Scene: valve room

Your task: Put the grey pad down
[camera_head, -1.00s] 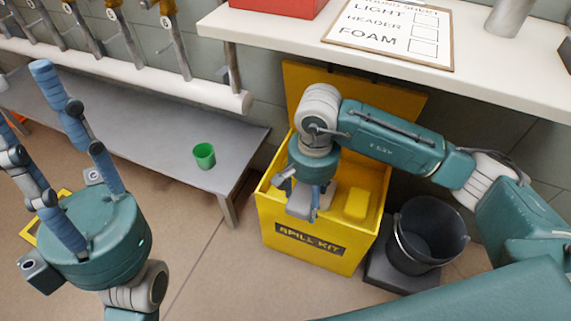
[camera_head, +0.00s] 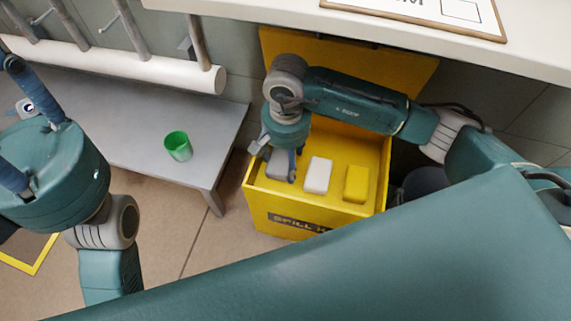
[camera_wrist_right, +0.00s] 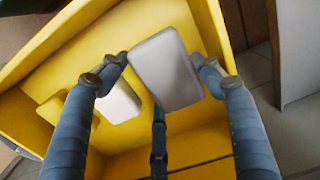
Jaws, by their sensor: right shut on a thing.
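My right gripper (camera_head: 276,158) is down inside the yellow spill kit box (camera_head: 376,205), at its left side. It is shut on the grey pad (camera_wrist_right: 166,68), which shows between the fingers in the right wrist view. In the head view the fingers partly hide the grey pad (camera_head: 272,167). A white pad (camera_head: 318,175) lies in the box to the right of it. I cannot tell whether the grey pad touches the box floor. My left gripper (camera_head: 20,125) is at the left edge of the head view, partly cut off, away from the box.
A yellow pad (camera_head: 356,184) lies right of the white pad. The box lid (camera_head: 345,55) stands open behind. A green cup (camera_head: 178,146) stands on the grey bench (camera_head: 110,118) to the left. A white shelf (camera_head: 420,28) overhangs the box. A dark bucket (camera_head: 425,181) is partly hidden at right.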

